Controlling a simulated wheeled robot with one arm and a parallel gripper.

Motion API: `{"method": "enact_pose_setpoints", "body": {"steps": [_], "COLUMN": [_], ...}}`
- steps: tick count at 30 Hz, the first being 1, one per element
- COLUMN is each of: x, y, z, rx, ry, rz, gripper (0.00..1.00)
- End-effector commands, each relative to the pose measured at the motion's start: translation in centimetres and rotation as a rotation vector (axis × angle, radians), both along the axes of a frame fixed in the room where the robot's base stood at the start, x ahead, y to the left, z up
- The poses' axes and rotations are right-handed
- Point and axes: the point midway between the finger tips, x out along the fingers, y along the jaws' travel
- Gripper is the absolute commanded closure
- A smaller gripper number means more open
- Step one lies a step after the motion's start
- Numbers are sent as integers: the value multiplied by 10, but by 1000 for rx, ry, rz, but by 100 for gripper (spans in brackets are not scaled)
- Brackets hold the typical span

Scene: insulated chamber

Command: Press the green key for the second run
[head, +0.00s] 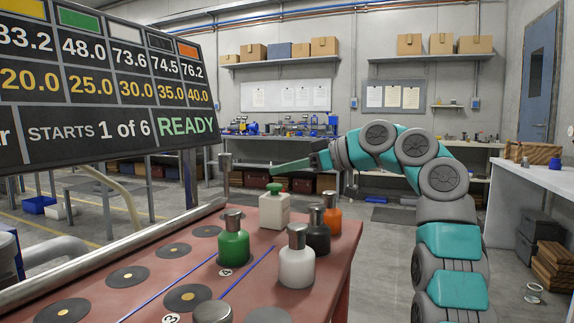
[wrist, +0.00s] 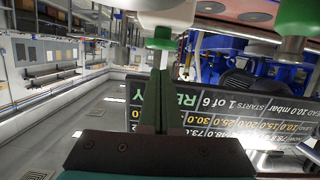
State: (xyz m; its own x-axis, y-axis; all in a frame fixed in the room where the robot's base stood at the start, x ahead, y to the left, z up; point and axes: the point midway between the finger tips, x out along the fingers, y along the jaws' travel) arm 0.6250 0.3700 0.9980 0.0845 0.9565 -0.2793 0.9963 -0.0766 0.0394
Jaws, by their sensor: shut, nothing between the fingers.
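The green key (head: 273,187) is a round green button on top of a small white box (head: 275,212) standing on the red-brown bench. My gripper (head: 273,170) is shut and empty, its fingers reaching left just above the key. In the wrist view the picture is upside down; the shut fingers (wrist: 161,75) point toward the green key (wrist: 161,42) under the white box (wrist: 165,12). I cannot tell whether the fingertips touch the key. The display board (head: 100,90) reads "STARTS 1 of 6" and "READY" in green.
Grey-capped green (head: 233,245), white (head: 297,265), black (head: 317,237) and orange (head: 332,218) bottles stand on the bench (head: 340,255) near the box. Dark round pads (head: 187,297) lie at left. A white counter (head: 530,180) is at right, with open floor between.

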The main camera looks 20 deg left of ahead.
Motion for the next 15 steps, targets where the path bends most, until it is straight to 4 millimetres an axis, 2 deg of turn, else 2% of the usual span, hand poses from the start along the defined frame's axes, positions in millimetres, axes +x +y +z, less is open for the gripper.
{"method": "enact_pose_setpoints", "body": {"steps": [6, 15], "x": [1, 0], "y": [0, -1], "z": [-13, -17], "rx": [1, 1], "ry": [1, 0], "rz": [0, 0], "gripper": [100, 100]}}
